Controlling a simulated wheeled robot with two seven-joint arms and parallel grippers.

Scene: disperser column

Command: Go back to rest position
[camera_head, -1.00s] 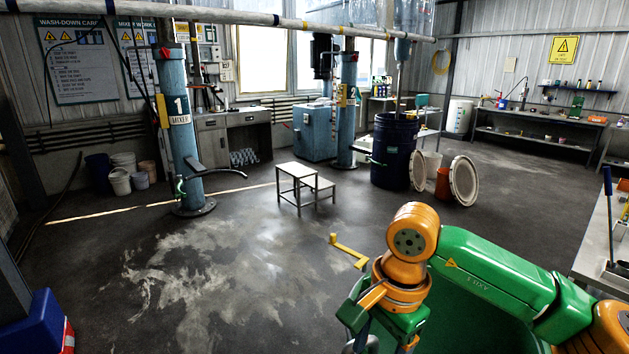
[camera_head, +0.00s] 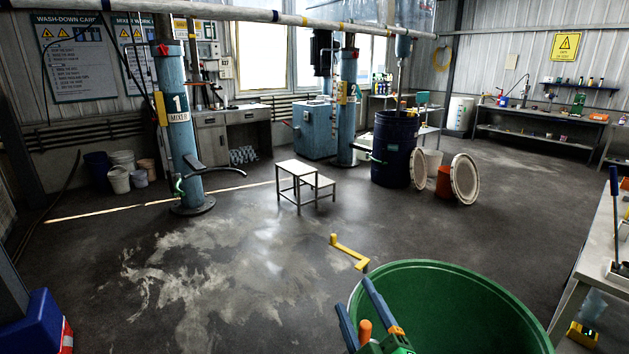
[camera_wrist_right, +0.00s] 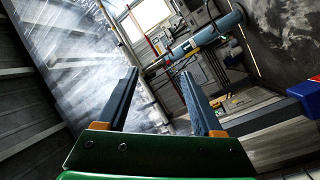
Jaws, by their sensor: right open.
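My right gripper (camera_head: 362,312) shows at the bottom of the head view, in front of the near left rim of a large green tub (camera_head: 450,300). Its two dark blue-grey fingers are apart, with nothing held between them. In the right wrist view the fingers (camera_wrist_right: 157,95) are also spread and empty, with the tilted room behind them. Most of my right arm is out of the head view. My left gripper is not in view.
A workbench (camera_head: 590,265) is at the right. A blue box (camera_head: 32,325) is at the lower left. A small step stool (camera_head: 305,178) and a dark blue drum (camera_head: 393,150) stand farther back.

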